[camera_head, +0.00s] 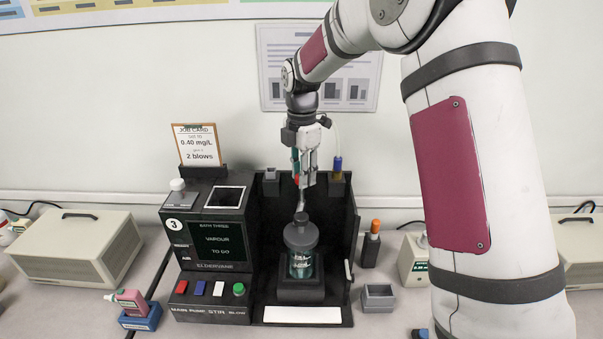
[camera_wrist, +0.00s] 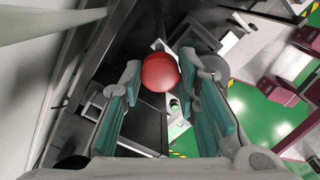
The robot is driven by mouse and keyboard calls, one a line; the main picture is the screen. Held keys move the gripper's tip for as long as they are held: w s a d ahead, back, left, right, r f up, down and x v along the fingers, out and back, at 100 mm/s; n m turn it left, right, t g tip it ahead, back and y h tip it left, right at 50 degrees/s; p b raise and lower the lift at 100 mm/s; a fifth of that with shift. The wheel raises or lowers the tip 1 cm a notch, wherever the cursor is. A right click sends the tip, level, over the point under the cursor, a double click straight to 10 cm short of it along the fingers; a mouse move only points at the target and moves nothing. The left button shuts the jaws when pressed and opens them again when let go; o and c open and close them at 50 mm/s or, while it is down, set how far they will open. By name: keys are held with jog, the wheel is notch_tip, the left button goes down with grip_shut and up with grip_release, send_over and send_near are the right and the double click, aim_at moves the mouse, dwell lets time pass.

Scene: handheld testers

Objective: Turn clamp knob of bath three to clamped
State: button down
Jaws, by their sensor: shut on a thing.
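My gripper (camera_head: 305,180) points down above the jar, in front of the bay's back wall. In the wrist view a round red knob (camera_wrist: 160,73) sits between my teal-padded fingertips, and my gripper is shut on it. In the head view the fingers mostly hide the knob. A grey arm piece (camera_head: 300,206) shows just below the fingers, above the lid.
Four coloured buttons (camera_head: 209,289) line the unit's front. A job card (camera_head: 197,146) stands on top. An orange-capped bottle (camera_head: 371,245) and a small grey holder (camera_head: 378,297) are right of the bay. A pink tester (camera_head: 130,301) and beige case (camera_head: 71,249) are left.

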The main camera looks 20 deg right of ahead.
jog(key=shift+n, duration=0.8)
jog(key=c, duration=1.2)
grip_release()
jog(key=shift+r, duration=0.1)
notch_tip(320, 180, up, 12)
jog(key=shift+f, duration=0.15)
